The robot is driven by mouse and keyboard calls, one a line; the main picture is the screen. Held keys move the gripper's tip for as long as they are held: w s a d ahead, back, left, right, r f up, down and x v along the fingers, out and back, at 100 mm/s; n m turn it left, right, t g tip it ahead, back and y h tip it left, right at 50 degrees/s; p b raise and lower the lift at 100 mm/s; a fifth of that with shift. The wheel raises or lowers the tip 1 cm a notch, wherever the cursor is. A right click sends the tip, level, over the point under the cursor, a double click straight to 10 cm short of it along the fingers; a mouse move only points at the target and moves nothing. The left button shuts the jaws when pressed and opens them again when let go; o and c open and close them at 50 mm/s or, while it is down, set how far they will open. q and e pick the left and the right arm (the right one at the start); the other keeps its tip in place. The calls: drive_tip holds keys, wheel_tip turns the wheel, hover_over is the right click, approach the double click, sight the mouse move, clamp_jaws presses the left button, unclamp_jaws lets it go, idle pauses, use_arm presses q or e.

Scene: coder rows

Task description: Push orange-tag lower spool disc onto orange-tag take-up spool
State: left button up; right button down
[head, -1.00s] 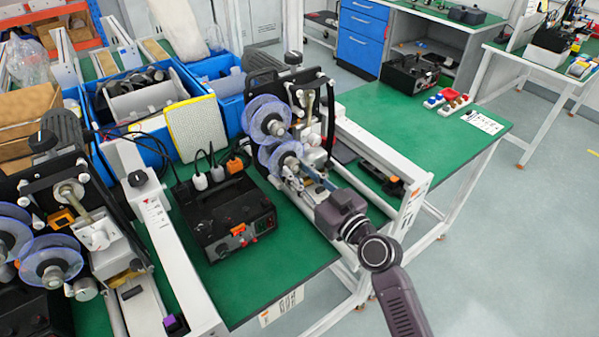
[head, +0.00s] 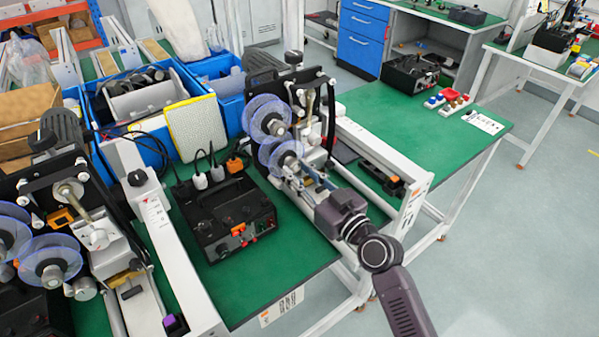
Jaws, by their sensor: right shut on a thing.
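The orange-tag machine stands in the middle of the head view, with a small orange tag (head: 419,191) near the end of its white rail. Its clear blue-rimmed upper disc (head: 262,108) sits above the lower spool disc (head: 272,150), and the two overlap in view. My right gripper (head: 312,184) comes from the lower right, beside the lower disc's hub. It is shut, apparently on the lower spool disc; the contact is small and partly hidden. The take-up spool is hard to make out behind the discs and fingers. My left gripper is not in view.
A black power box (head: 228,212) with cables stands left of the machine. A similar machine with clear discs (head: 48,262) and a purple tag (head: 170,322) stands at far left. Blue bins (head: 150,150) are behind.

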drive_tip(key=shift+w+a, duration=0.3)
drive_tip(key=shift+w, duration=0.1)
idle(0.4)
drive_tip(key=c, duration=1.5)
unclamp_jaws()
drive_tip(key=shift+c, duration=0.2)
